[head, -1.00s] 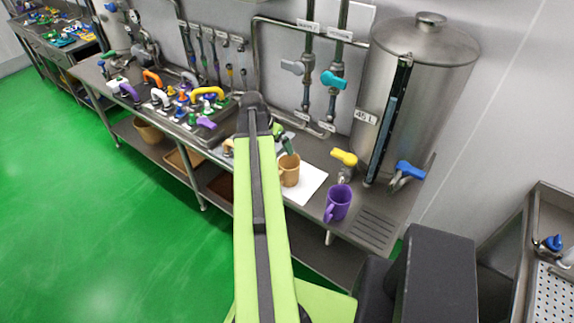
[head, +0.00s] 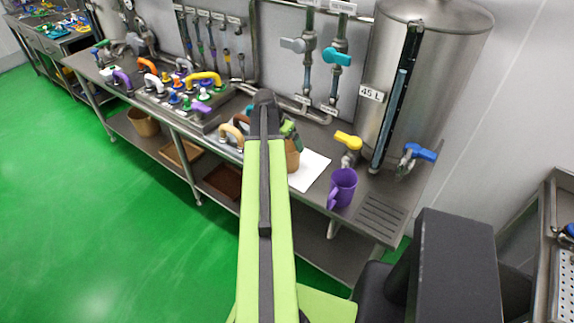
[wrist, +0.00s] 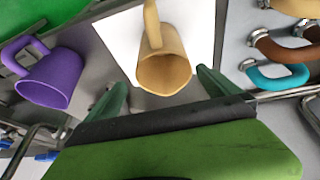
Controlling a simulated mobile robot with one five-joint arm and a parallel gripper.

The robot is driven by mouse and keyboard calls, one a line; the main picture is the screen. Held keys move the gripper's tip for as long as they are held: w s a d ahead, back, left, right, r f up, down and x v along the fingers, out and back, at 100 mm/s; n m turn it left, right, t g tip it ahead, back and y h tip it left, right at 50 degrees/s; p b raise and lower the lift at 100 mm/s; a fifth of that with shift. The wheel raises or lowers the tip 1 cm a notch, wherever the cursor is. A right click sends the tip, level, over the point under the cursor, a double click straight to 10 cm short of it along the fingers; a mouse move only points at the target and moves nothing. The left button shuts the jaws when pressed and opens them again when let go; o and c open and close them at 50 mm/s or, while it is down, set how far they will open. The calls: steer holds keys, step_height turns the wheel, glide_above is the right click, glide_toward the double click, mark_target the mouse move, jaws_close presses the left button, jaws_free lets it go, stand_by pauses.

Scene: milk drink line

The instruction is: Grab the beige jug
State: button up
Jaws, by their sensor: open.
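The beige jug (wrist: 163,70) stands on a white sheet in the wrist view, its handle pointing to the top of the picture. In the head view the jug (head: 293,160) is partly hidden behind my arm and gripper (head: 290,130). In the wrist view my gripper (wrist: 161,84) is open, one green finger on each side of the jug's near end. The jug lies just beyond the fingertips. I cannot tell whether either finger touches it.
A purple jug (head: 342,187) stands to the right, by the drain grille (head: 381,217). A steel tank (head: 425,80) with a yellow-handled tap (head: 348,141) and a blue-handled tap stands behind. Coloured handles crowd the bench at left.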

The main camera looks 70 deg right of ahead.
mark_target(288, 149)
steer(key=b+x, duration=0.5)
steer(key=shift+w+a+f, duration=0.25)
steer(key=shift+a+f, duration=0.1)
steer(key=shift+r, duration=0.2)
steer(key=shift+c, duration=0.3)
steer(key=c, duration=1.8)
steer(key=s+a+r+p, duration=0.2)
steer(key=s+r+p, duration=0.1)
steer(key=s+a+r+p, duration=0.2)
steer(key=s+r+p, duration=0.1)
steer(key=r+p, duration=0.1)
steer(key=s+a+r+p, duration=0.3)
steer(key=r+p, duration=0.1)
steer(key=shift+s+r, duration=0.1)
steer(key=shift+s, duration=0.05)
steer(key=shift+c, duration=0.2)
